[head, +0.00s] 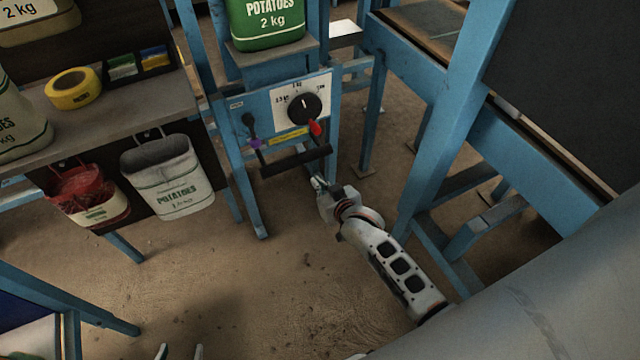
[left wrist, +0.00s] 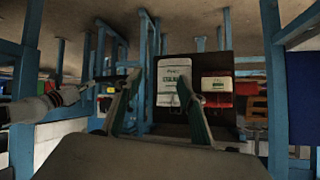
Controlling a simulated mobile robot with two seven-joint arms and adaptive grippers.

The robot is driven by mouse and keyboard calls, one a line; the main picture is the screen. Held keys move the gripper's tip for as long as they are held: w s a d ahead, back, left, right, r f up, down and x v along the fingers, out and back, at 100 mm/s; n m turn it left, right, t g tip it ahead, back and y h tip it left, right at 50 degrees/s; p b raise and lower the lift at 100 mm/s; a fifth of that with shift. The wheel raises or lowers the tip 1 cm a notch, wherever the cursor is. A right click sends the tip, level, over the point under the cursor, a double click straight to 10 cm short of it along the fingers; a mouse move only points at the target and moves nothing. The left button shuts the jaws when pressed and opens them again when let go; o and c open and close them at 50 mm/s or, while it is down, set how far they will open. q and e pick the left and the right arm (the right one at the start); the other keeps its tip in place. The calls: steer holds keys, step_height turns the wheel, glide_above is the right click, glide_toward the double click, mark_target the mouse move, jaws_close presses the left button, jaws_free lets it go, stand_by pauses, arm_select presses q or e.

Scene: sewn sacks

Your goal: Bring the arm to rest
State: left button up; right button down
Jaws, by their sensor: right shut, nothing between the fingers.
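My right arm (head: 405,270) reaches in from the lower right, white with dark panels. Its gripper (head: 318,184) is shut and empty, just below the black bar handle (head: 296,161) of the blue stand; I cannot tell whether they touch. My right arm also shows at the left edge of the left wrist view (left wrist: 38,107). My left gripper (head: 180,352) shows only its two fingertips at the bottom edge of the head view, apart and empty over the floor. In the left wrist view its fingers (left wrist: 158,85) are spread, with nothing between them.
The blue stand bears a dial (head: 304,109) with a red pointer and a green potato sack (head: 266,22). Blue frames stand right. The central floor is clear.

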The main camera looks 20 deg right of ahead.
arm_select(q)
steer(key=shift+s+f, duration=0.3)
steer(key=shift+f, duration=0.05)
arm_select(e)
steer(key=shift+s, duration=0.1)
arm_select(q)
steer(key=shift+r, duration=0.1)
steer(key=shift+n, duration=0.4)
steer(key=r+p, duration=0.2)
steer(key=p, duration=0.2)
steer(key=r+p, duration=0.1)
steer(key=p, duration=0.3)
steer(key=s+r+p, duration=0.1)
steer(key=r+p, duration=0.1)
steer(key=p, duration=0.2)
steer(key=shift+r, duration=0.35)
arm_select(e)
steer(key=s+a+r+n, duration=0.1)
steer(key=s+r, duration=0.2)
steer(key=s, duration=0.7)
steer(key=s+a+r+n+g+y, duration=0.1)
steer(key=s+r, duration=0.2)
steer(key=s, duration=0.8)
steer(key=s+a+r+n+g+y, duration=0.1)
steer(key=s+r, duration=0.3)
steer(key=s, duration=0.7)
steer(key=shift+s+a+n, duration=0.25)
steer(key=shift+a+n, duration=0.15)
steer(key=shift+n, duration=0.1)
